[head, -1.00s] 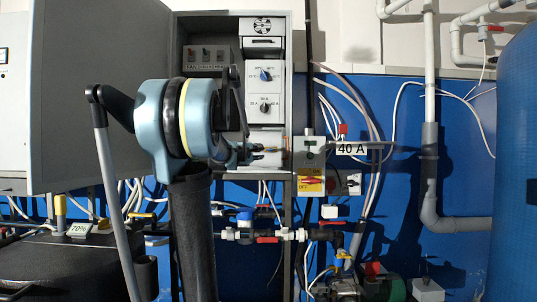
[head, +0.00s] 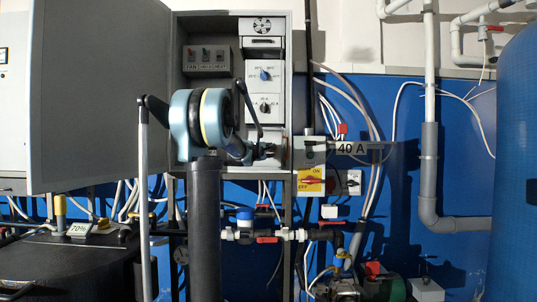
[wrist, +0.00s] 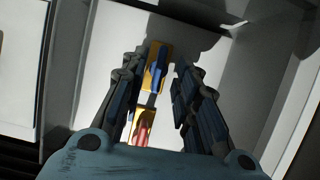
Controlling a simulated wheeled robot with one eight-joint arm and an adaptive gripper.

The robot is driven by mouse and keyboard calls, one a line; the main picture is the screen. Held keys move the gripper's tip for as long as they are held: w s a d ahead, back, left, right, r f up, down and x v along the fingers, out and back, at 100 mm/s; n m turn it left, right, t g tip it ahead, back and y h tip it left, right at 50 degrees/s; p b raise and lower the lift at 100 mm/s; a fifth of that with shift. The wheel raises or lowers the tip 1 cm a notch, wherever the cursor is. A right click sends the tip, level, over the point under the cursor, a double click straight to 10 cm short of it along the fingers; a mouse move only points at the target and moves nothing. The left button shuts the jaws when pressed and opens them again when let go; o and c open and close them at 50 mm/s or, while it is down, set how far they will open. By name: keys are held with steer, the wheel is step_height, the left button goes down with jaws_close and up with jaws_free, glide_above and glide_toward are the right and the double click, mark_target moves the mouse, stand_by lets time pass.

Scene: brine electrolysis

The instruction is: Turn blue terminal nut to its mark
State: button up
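The blue terminal nut (wrist: 154,77) sits on a brass-yellow plate (wrist: 164,52) in the wrist view, on the pale cabinet back. A red terminal nut (wrist: 142,131) on a similar plate shows below it, partly cut off by my gripper body. My gripper (wrist: 159,72) is open. Its two dark fingers lie to the left and right of the blue nut, with a visible gap on each side. In the head view my gripper (head: 268,151) is at the lower part of the open cabinet, where both nuts are hidden. I cannot make out the nut's mark.
The grey cabinet (head: 222,17) stands open, its door (head: 95,95) swung left. Switch panels (head: 264,90) are above my gripper. Pipes and valves (head: 266,236) run below.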

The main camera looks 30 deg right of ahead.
steer(key=shift+w+d, duration=0.45)
steer(key=shift+d, duration=0.15)
jaws_close()
steer(key=shift+m, duration=0.4)
steer(key=shift+s, duration=0.1)
jaws_free()
